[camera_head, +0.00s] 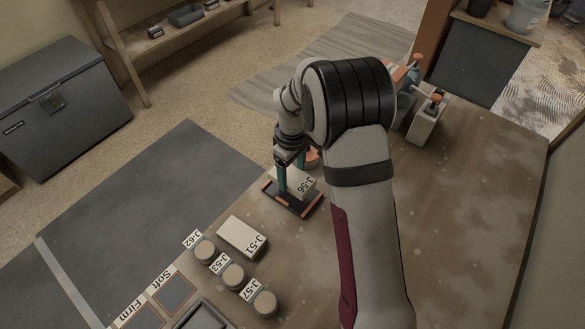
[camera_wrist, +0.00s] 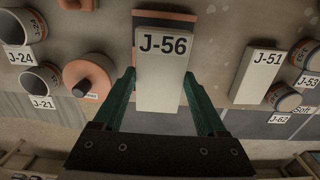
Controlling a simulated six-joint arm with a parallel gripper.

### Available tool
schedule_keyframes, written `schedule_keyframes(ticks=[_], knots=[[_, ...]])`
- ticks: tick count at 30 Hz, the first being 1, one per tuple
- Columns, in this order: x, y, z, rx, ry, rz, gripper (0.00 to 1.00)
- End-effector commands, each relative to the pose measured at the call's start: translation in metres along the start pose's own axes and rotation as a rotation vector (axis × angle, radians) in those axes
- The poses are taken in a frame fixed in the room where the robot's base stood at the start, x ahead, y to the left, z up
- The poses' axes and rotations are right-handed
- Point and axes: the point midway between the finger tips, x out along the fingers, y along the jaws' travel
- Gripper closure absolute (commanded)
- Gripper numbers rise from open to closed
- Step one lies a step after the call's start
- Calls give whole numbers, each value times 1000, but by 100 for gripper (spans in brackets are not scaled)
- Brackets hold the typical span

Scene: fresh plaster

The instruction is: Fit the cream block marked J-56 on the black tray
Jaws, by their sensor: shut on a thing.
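The cream block marked J-56 (camera_head: 305,186) is between the green fingers of my gripper (camera_head: 291,180). In the wrist view the block (camera_wrist: 163,90) lies lengthwise between the two fingers, label face toward the camera, and my gripper (camera_wrist: 160,76) is shut on it. The black tray (camera_head: 296,208) with orange edge strips lies on the table under the block. The block covers its far part, and the near part shows bare. Its orange edge (camera_wrist: 166,15) shows beyond the block in the wrist view. I cannot tell whether the block touches the tray.
A cream block marked J-51 (camera_head: 241,237) lies nearby. Round pieces J-62 (camera_head: 205,251), J-53 (camera_head: 233,275) and J-57 (camera_head: 264,303) stand close to it. In the wrist view an orange round piece (camera_wrist: 90,76) and pieces J-24 (camera_wrist: 22,26) and J-21 (camera_wrist: 40,82) are at left.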

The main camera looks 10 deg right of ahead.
Motion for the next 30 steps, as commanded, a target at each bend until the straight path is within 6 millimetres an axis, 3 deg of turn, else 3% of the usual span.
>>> schedule_keyframes(ticks=[30], knots=[[5, 0, 0, 0, 0, 0, 88]])
